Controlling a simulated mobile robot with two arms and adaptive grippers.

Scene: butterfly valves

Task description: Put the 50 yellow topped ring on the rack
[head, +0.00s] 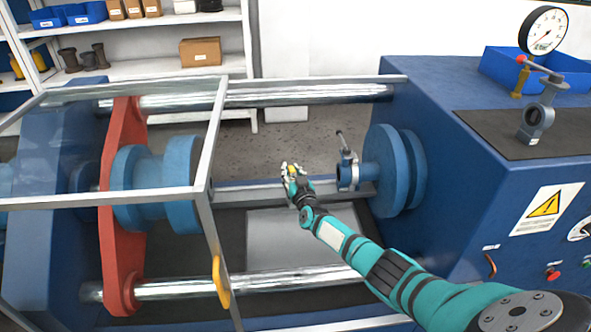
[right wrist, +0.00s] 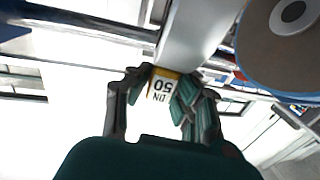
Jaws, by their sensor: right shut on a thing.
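My right gripper (head: 292,177) is in the middle of the head view, inside the open bay of the blue machine. It is shut on a small yellow topped ring, whose yellow part (head: 291,169) shows between the fingers. In the right wrist view the fingers (right wrist: 160,88) close on the yellow piece with a white "DN 50" label (right wrist: 162,87). The rest of the ring is hidden. A rack that I can name for certain does not show. My left gripper is not in view.
A grey butterfly valve (head: 347,172) sits at the blue flange (head: 385,172), right of my gripper. A red plate (head: 122,205) and metal-framed guard (head: 212,150) stand left. Another valve (head: 537,118) and a gauge (head: 543,31) are on the machine's top. Shelves (head: 150,68) stand behind.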

